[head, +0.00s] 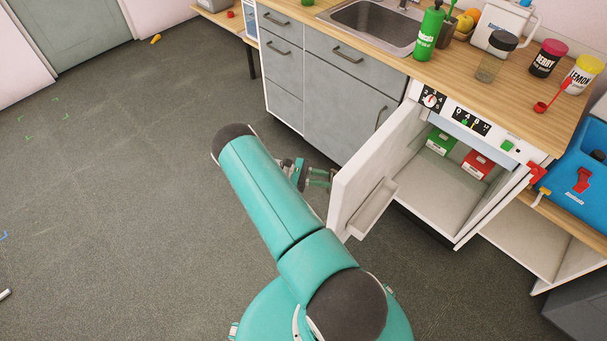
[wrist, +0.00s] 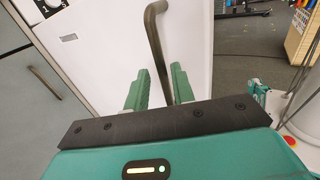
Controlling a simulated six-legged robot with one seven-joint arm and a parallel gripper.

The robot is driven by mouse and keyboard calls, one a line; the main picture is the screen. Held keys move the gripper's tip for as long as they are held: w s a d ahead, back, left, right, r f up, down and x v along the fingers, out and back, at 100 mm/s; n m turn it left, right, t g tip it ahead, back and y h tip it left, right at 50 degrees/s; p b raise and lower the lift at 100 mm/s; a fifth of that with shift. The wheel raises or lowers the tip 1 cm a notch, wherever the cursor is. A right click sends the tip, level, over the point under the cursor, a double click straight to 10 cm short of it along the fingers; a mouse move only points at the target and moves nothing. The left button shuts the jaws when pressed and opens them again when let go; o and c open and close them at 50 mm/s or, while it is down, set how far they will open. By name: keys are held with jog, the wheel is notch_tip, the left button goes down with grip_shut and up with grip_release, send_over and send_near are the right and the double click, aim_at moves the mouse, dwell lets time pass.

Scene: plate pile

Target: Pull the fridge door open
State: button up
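The white fridge door (head: 372,165) stands wide open in the head view, swung out to the left of the fridge. The fridge interior (head: 440,185) is exposed. In the wrist view, the door's outer face (wrist: 110,45) fills the middle, with a curved brown handle (wrist: 156,32) on it. My gripper (wrist: 160,85) has its two green fingers apart, with the lower part of the handle between them. A gap shows left of the handle; contact with the right finger cannot be told. In the head view, my gripper (head: 318,178) is partly hidden behind my arm and the door.
A green box (head: 440,141) and a red box (head: 477,164) are inside the fridge. Grey cabinets (head: 335,95) stand left of it under a wooden counter (head: 490,100) with a sink, bottle and jars. A blue cooler (head: 580,180) is at right. The floor (head: 110,200) at left is largely clear.

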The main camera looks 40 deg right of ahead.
jog(key=v, duration=1.1)
jog(key=shift+w+a, duration=0.2)
jog(key=shift+w, duration=0.05)
jog(key=shift+r, duration=0.1)
jog(key=w+a+r+m+t+y, duration=0.1)
jog(key=a+r+m+t+y, duration=0.25)
jog(key=r, duration=1.15)
jog(key=a+r+m+t+y, duration=0.1)
jog(key=a+r+t+y, duration=0.35)
jog(key=r, duration=0.95)
jog(key=s+a+r+m+t+y, duration=0.2)
jog(key=s+a+r+t, duration=1)
jog(key=s+a+r, duration=0.3)
jog(key=s+a, duration=0.2)
jog(key=s, duration=0.2)
jog(key=shift+s+r+m+y, duration=0.15)
jog(key=shift+s+m+y, duration=0.05)
jog(key=shift+m+y, duration=0.15)
